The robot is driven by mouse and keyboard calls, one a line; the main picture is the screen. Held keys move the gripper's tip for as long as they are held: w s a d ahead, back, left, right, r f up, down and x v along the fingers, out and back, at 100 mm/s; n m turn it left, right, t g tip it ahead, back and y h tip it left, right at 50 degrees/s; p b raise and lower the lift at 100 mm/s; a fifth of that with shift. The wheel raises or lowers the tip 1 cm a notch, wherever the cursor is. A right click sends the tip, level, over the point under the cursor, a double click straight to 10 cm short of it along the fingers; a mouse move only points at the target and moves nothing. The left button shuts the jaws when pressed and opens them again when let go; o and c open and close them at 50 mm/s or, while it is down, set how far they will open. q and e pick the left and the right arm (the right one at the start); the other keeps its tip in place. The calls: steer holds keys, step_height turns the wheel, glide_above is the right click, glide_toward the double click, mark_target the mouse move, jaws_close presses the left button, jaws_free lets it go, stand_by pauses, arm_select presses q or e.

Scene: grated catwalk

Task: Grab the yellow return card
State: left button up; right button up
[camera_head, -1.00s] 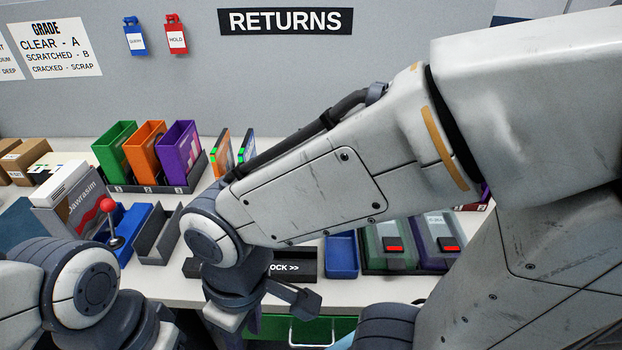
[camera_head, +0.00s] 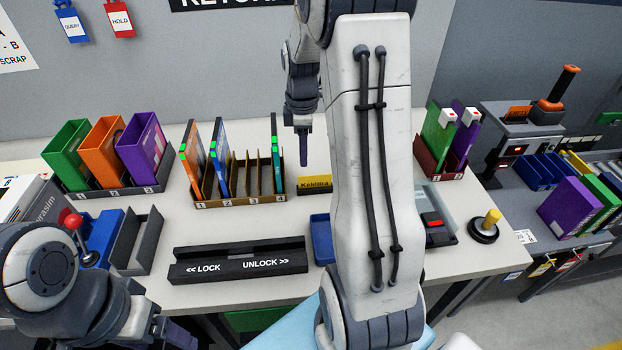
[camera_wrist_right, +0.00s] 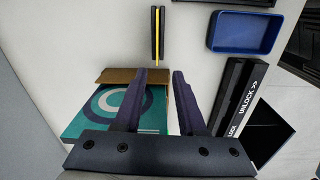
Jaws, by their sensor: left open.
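The yellow card (camera_head: 315,182), with dark lettering, stands in a small black holder (camera_head: 315,192) on the white table, right of the numbered rack. In the right wrist view it shows as a thin yellow edge (camera_wrist_right: 158,42) between dark sides. My right gripper (camera_head: 304,158) points down, behind and slightly left of the card, apart from it. In the right wrist view its two fingers (camera_wrist_right: 166,72) are apart with nothing held, and the card lies beyond their tips. My left gripper (camera_head: 180,334) is open, low at the left, partly cut off and far from the card.
The numbered rack (camera_head: 243,198) with slim cases stands close left of the card. A blue tray (camera_head: 322,240) and the black lock bar (camera_head: 238,262) lie in front. My right arm hides the table right of the card. A red-topped joystick (camera_head: 75,222) stands left.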

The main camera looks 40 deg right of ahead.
mark_target(313, 178)
steer(key=shift+n, duration=0.5)
steer(key=f, duration=0.3)
steer(key=d+f+p, duration=0.1)
steer(key=f, duration=0.3)
steer(key=d+f, duration=0.1)
steer(key=f, duration=0.2)
steer(key=shift+s+d+f, duration=0.25)
steer(key=shift+s, duration=0.15)
jaws_close()
